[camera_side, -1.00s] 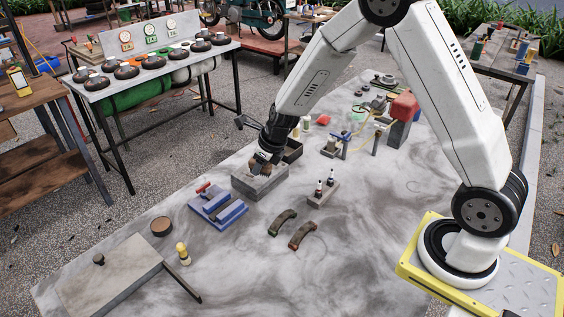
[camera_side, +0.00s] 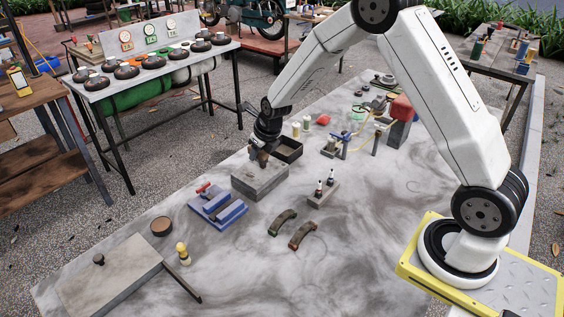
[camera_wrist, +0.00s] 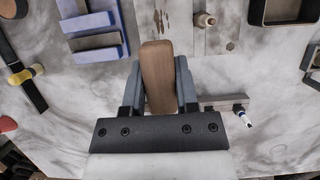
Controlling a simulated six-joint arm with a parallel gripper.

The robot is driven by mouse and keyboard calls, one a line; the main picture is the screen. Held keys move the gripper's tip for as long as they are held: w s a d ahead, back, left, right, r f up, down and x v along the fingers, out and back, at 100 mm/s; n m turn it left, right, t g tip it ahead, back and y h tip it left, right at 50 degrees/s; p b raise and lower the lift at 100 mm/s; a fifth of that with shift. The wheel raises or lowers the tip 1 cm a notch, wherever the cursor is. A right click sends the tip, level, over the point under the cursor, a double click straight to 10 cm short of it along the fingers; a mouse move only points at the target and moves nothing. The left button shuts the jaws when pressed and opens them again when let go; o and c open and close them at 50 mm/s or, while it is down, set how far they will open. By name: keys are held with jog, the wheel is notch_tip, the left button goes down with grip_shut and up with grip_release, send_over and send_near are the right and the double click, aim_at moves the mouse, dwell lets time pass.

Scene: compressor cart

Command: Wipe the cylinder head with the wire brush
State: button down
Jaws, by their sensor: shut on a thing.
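My gripper (camera_side: 262,154) is at the far edge of a grey block (camera_side: 262,184), which I take for the cylinder head. In the wrist view, my gripper (camera_wrist: 158,88) is shut on a brown wooden handle, the wire brush (camera_wrist: 158,72). The brush's bristles are hidden below the handle. The block's top (camera_wrist: 220,38) shows beyond the handle in the wrist view, with rusty dark patches, a bolt and a small pale-tipped part. I cannot tell whether the bristles touch the block.
A blue vise-like fixture (camera_side: 218,206) stands left of the block, a dark open box (camera_side: 288,150) behind it. A small stand with two bottles (camera_side: 323,191) is at right. Two curved pieces (camera_side: 283,222) lie in front.

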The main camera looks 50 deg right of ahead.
aim_at(257, 180)
jog(key=shift+f, duration=4.05)
jog(key=shift+w, duration=3.8)
jog(key=shift+s, duration=3.9)
jog(key=shift+r, duration=4.1)
